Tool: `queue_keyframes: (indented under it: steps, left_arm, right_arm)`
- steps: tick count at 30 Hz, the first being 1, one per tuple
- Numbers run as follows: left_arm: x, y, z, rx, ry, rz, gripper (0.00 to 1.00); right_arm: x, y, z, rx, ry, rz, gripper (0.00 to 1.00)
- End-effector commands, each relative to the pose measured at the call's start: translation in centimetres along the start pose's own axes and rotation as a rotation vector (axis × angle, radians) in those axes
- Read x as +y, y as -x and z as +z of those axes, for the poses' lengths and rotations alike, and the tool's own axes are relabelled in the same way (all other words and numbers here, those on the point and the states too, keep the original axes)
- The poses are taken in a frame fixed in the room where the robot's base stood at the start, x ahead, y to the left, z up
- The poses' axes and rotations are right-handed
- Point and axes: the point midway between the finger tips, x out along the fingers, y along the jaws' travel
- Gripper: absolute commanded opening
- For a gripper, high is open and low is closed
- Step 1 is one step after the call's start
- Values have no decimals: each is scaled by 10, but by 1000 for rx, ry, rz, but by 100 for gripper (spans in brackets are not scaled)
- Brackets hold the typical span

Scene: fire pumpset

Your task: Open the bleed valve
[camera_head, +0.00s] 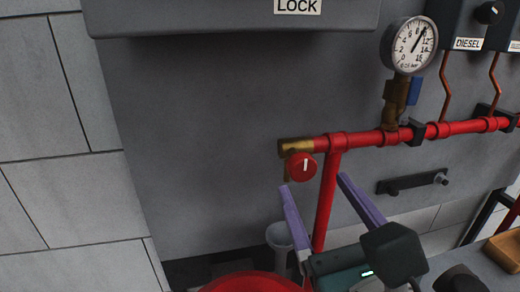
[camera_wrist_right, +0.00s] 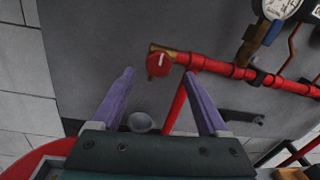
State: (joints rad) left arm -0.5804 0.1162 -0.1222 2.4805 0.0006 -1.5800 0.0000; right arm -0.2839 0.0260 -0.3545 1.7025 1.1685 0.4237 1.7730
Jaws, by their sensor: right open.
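The bleed valve is a round red knob (camera_head: 302,166) with a white, nearly vertical mark, on a brass fitting (camera_head: 292,146) at the left end of the red pipe. The knob also shows in the right wrist view (camera_wrist_right: 158,65). My right gripper (camera_head: 313,184) is open, its two purple fingers spread wide and pointing up toward the knob. In the right wrist view the empty gripper (camera_wrist_right: 159,74) has the knob just beyond its fingertips, near the middle of the gap. No contact shows. My left gripper is out of view.
A pressure gauge (camera_head: 410,45) stands on the red pipe (camera_head: 370,138), with a blue-handled valve (camera_head: 415,91) below it. A vertical red pipe (camera_head: 326,200) drops behind the gripper. A grey cup-like drain (camera_head: 279,238) sits below the knob. The grey panel left of the knob is clear.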

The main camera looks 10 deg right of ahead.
Motion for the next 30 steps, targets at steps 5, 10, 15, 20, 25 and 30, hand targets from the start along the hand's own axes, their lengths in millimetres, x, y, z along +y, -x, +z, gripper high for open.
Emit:
queue_keyframes:
  steps: [5,10,15,20,25,30]
  left_arm:
    - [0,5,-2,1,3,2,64]
    - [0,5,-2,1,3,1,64]
    - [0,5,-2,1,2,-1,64]
    - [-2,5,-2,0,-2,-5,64]
    - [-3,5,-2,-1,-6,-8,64]
    - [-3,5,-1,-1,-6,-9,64]
  right_arm:
    - [0,-34,2,-2,-1,1,77]
    - [0,-53,1,-1,1,1,77]
    - [0,-59,0,0,1,1,77]
    - [0,-59,0,1,0,1,77]
    - [0,-59,0,1,1,1,64]
    - [0,-59,0,0,1,1,45]
